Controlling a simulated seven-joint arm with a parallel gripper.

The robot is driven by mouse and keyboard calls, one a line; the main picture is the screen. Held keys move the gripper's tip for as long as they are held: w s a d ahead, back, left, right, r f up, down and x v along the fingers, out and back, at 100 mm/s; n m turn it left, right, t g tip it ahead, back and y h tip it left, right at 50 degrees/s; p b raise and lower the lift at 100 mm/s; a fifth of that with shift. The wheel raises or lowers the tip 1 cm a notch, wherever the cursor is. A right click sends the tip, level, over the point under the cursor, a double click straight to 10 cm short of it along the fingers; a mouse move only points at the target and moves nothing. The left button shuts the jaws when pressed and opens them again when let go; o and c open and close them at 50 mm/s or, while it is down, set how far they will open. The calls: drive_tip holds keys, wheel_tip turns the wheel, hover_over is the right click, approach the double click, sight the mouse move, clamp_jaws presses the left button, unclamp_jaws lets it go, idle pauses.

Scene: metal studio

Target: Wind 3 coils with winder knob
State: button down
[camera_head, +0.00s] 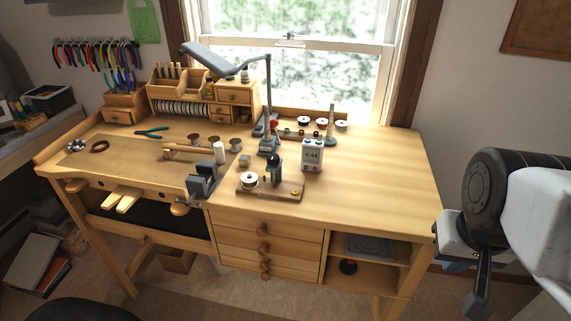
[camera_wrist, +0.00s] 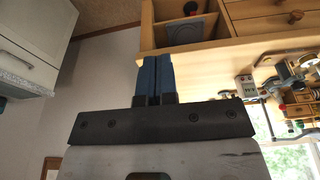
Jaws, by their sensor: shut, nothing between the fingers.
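A coil winder on a wooden base (camera_head: 284,191) stands near the middle front of the bench. It carries a white spool (camera_head: 249,180) at its left and a dark upright with a round black knob (camera_head: 275,160) on top. A white box with a display and coloured buttons (camera_head: 313,154) stands just behind it to the right. My gripper (camera_head: 476,300) is at the far right, off the bench's right edge and well apart from the winder. In the wrist view my gripper's two blue fingers (camera_wrist: 154,78) are together and empty. The winder is small and unclear in the wrist view.
A grey vise (camera_head: 203,180) sits at the front edge left of the winder. A lamp (camera_head: 268,95) and several spools stand behind. The bench's right side (camera_head: 385,170) is clear. A wooden organiser (camera_head: 200,95) is at the back left.

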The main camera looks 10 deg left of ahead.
drive_tip(key=c, duration=1.5)
unclamp_jaws()
drive_tip(key=shift+c, duration=0.2)
drive_tip(key=o, duration=0.5)
drive_tip(key=shift+w+a+r, duration=0.25)
drive_tip(key=shift+w, duration=0.2)
drive_tip(key=shift+o, duration=1.4)
drive_tip(key=w+a+r+n, duration=0.3)
drive_tip(key=w+a+n, duration=0.2)
drive_tip(key=w, duration=0.5)
drive_tip(key=shift+a+r+n+g, duration=0.15)
drive_tip(key=shift+a+n+g, duration=0.2)
drive_tip(key=shift+a, duration=0.45)
drive_tip(key=w+a+n, duration=0.4)
drive_tip(key=w+a, duration=0.2)
drive_tip(key=a, duration=0.3)
drive_tip(key=w+a+f+n+g, duration=0.1)
drive_tip(key=w+a+n, duration=0.3)
drive_tip(key=a, duration=0.6)
drive_tip(key=w+a+f+n+g, duration=0.1)
drive_tip(key=w+a+n, duration=0.3)
drive_tip(key=w+a, duration=0.4)
drive_tip(key=shift+w+a, duration=0.2)
drive_tip(key=shift+a, duration=0.75)
drive_tip(key=shift+a+n, duration=0.25)
